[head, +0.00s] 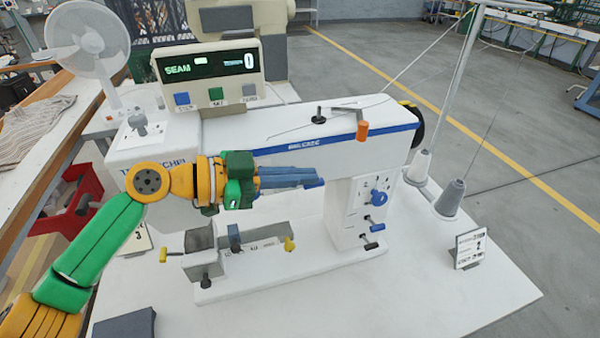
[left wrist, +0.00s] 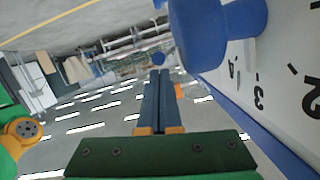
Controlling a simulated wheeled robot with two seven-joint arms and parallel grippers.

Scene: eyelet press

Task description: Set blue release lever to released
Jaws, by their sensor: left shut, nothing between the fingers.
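My left gripper (head: 316,181) reaches across the front of the white sewing machine from the left, its blue-grey fingers shut and empty. A large blue knob (left wrist: 212,35) with numbers fills the upper right of the left wrist view. My right gripper is not in view.
An orange lever (head: 362,131) hangs above. Thread cones (head: 449,200) stand farther right.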

